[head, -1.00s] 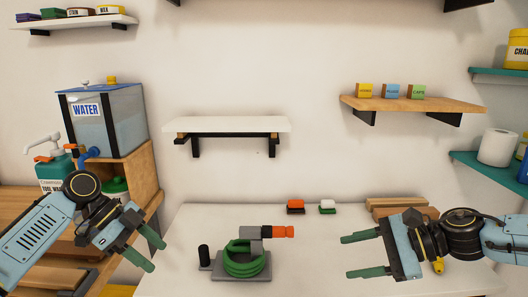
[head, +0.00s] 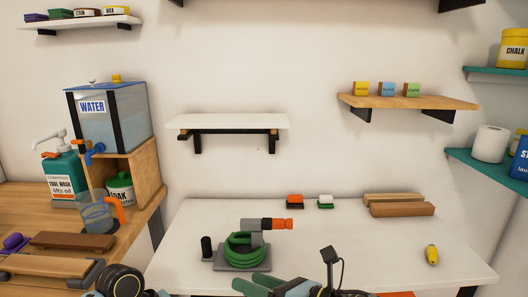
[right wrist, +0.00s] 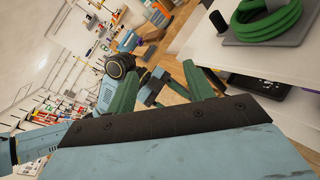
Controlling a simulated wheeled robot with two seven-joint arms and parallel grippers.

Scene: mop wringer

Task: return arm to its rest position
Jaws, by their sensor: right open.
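My right gripper (head: 250,281) shows at the bottom middle of the head view, cut by the lower edge. Its green fingers are apart, with nothing seen between them. The same gripper (right wrist: 163,68) is also open and empty in the right wrist view. A black round joint of my left arm (head: 124,283) shows at the bottom left of the head view. The left fingers are not clear there. In the right wrist view, part of my left arm (right wrist: 115,66) shows beyond the right fingers; its jaw state is unclear.
A green coil (head: 244,251) with a grey and orange nozzle (head: 268,225) stands on the white table (head: 370,235), just behind my right gripper. A yellow object (head: 431,255) lies at right. A grey jug (head: 100,215) stands on the wooden bench at left. The table's right half has bare room.

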